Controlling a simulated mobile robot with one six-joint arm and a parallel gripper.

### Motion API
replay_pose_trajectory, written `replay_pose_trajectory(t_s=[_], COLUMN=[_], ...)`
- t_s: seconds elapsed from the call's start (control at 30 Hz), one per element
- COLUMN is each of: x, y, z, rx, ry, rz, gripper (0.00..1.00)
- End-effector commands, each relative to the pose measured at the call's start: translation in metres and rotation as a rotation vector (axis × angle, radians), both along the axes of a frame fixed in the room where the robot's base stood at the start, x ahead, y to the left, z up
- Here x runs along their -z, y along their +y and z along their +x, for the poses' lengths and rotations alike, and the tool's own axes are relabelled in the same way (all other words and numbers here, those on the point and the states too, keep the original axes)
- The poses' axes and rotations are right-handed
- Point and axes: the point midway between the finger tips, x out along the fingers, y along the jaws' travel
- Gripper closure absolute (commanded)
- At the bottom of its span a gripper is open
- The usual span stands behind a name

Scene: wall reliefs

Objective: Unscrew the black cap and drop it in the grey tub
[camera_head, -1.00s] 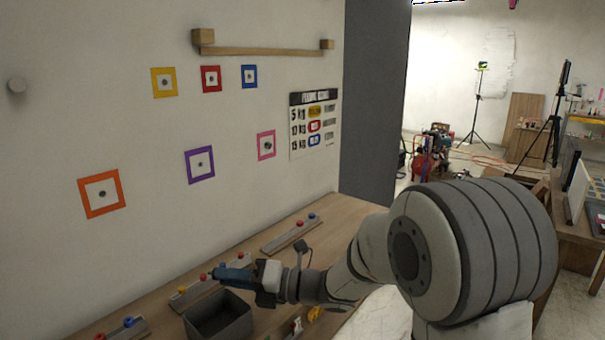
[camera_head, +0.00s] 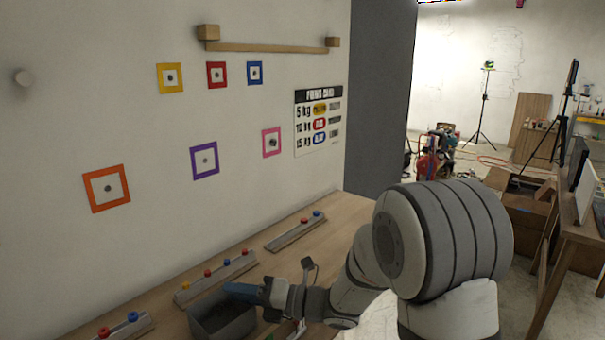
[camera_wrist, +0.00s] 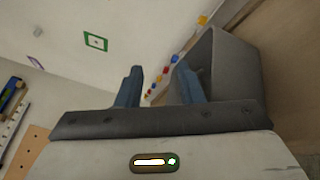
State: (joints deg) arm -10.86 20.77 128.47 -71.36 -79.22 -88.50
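My gripper (camera_head: 232,290) is low over the grey tub (camera_head: 224,327) on the bench. In the wrist view my gripper's two blue fingers (camera_wrist: 158,86) stand apart with nothing held between them. The tub (camera_wrist: 243,75) is beside and beyond the right finger there. I cannot make out a loose black cap, and the tub's floor is mostly hidden. On the wall, framed squares have small dark centres; the one in the pink square (camera_head: 264,143) looks darkest, the one in the purple square (camera_head: 194,163) looks greyer. I cannot tell which is a cap.
Rails with red, blue and yellow knobs lie along the bench: one behind the tub (camera_head: 218,275), one at the right (camera_head: 295,232), one at the left front (camera_head: 125,328). A wooden shelf (camera_head: 270,48) and a printed card (camera_head: 318,122) are on the wall.

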Motion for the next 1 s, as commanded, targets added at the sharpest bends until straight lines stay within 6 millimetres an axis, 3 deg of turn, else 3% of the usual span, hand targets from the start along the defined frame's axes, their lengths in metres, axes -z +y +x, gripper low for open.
replay_pose_trajectory(t_s=[0.17, 0.57, 1.0], x=[0.0, 0.001, 0.001], y=[0.0, -0.004, -0.068], z=[0.0, 0.0, -0.011], rx=[0.0, 0.002, 0.004], ry=[0.0, 0.002, -0.002], rz=[0.0, -0.002, 0.0], gripper=[0.53, 0.53, 0.53])
